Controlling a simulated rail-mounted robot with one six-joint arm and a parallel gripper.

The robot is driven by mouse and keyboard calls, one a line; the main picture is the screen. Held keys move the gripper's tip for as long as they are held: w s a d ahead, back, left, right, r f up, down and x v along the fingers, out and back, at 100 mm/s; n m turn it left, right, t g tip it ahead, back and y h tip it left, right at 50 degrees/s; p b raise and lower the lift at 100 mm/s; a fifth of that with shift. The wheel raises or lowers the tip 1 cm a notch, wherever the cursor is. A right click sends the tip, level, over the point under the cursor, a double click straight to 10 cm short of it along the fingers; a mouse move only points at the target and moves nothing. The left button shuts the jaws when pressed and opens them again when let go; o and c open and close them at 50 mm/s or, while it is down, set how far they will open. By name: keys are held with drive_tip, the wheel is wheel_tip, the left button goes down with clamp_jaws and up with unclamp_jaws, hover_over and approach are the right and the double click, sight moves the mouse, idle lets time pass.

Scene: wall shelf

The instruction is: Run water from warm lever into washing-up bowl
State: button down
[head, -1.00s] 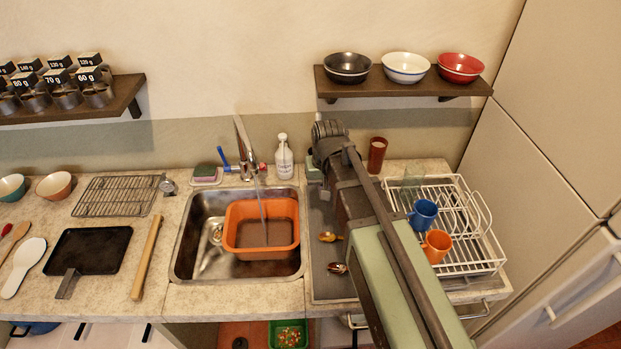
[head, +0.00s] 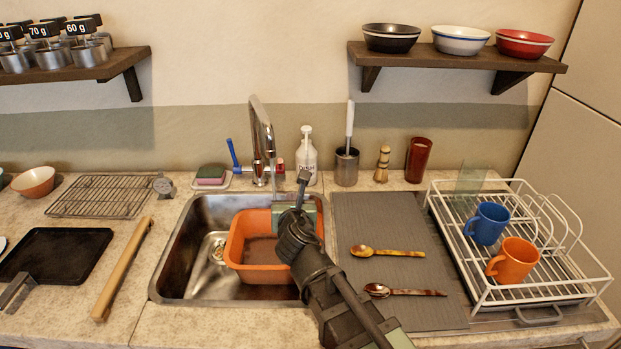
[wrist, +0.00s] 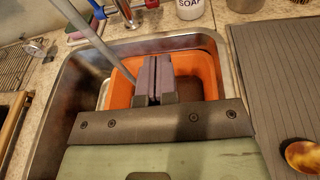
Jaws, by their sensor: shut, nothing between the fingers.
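The orange washing-up bowl (head: 247,240) sits in the right part of the steel sink (head: 190,262); it also shows in the wrist view (wrist: 208,72). The tall chrome tap (head: 262,130) stands behind the sink. A blue lever (head: 233,156) angles up at its left, and a small red part (head: 280,168) shows at its right. A thin pale stream (head: 273,184) drops from the spout towards the bowl, its lower end hidden by my arm. My gripper (wrist: 153,62) is shut and empty above the bowl. In the head view my arm hides part of the bowl.
A soap bottle (head: 307,158) and a brush holder (head: 346,166) stand behind the sink, close right of the tap. A sponge (head: 211,174) lies to the left. The grey mat (head: 400,225) holds two spoons; the white dish rack (head: 540,290) holds mugs.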

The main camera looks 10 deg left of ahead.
drive_tip(key=a+n+y, duration=0.1)
drive_tip(key=n, duration=0.2)
drive_tip(key=b, duration=0.2)
approach(281, 162)
drive_tip(key=w+a+f, duration=0.2)
drive_tip(key=w+f, duration=0.2)
drive_tip(key=f, duration=0.1)
drive_tip(key=shift+w+a+r+m+p, duration=0.15)
drive_tip(key=shift+w+r+p, duration=0.25)
drive_tip(key=shift+r+p, duration=0.15)
drive_tip(key=shift+w+a+r+m+p, duration=0.15)
drive_tip(key=shift+w+r+p, duration=0.3)
drive_tip(key=shift+r, duration=0.15)
drive_tip(key=shift+w+a+r, duration=0.1)
drive_tip(key=shift+w+a, duration=0.05)
drive_tip(key=shift+w, duration=0.2)
drive_tip(key=shift+w+a+r+p, duration=0.2)
drive_tip(key=shift+w+r+p, duration=0.4)
drive_tip(key=shift+p, duration=0.1)
drive_tip(key=shift+s+f, duration=0.1)
